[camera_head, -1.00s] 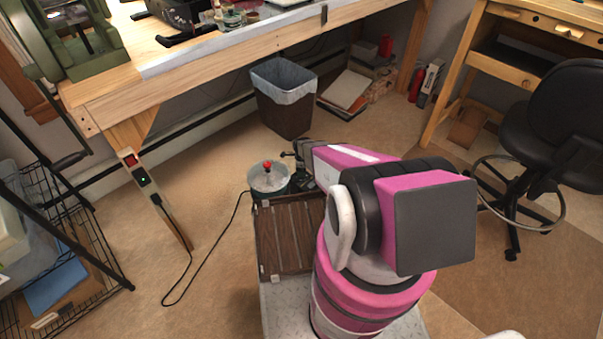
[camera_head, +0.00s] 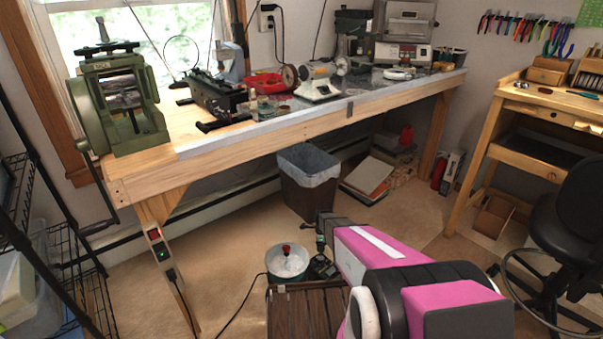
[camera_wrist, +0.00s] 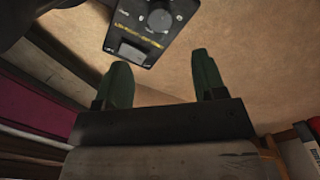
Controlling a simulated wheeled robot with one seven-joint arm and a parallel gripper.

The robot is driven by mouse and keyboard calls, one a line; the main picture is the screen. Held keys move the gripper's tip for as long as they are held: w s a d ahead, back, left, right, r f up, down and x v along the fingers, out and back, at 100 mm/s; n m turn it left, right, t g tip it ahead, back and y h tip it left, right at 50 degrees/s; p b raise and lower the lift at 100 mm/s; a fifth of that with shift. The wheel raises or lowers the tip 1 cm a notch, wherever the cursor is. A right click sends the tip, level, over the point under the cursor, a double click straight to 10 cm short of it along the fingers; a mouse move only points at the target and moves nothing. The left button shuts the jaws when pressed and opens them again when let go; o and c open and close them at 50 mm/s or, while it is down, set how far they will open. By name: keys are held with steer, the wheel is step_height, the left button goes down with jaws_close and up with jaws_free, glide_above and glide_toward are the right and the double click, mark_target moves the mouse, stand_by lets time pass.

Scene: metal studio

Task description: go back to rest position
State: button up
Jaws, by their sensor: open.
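My gripper (camera_wrist: 162,80) shows in the wrist view with two dark green fingers spread apart and nothing between them. Beyond the fingers lie bare tan floor and a black control box (camera_wrist: 150,28) with a knob and a switch. In the head view my pink and black arm reaches forward from the bottom right. Its far end is beside a small pot with a red knob (camera_head: 287,262).
A long wooden workbench (camera_head: 150,165) carries a green rolling mill (camera_head: 118,98) and several tools. A lined waste bin (camera_head: 307,182) stands under it. A black chair (camera_head: 565,230) and another desk (camera_head: 470,170) are at the right. A wire rack (camera_head: 90,300) is at the left.

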steer(key=s+r+n, duration=0.7)
steer(key=r, duration=0.4)
steer(key=s+r+n, duration=0.7)
steer(key=s+r, duration=0.1)
steer(key=r, duration=0.4)
steer(key=s+r+n, duration=0.6)
steer(key=s+r, duration=0.1)
steer(key=r, duration=0.4)
steer(key=shift+s+r+n, duration=0.15)
steer(key=shift+r+n, duration=0.25)
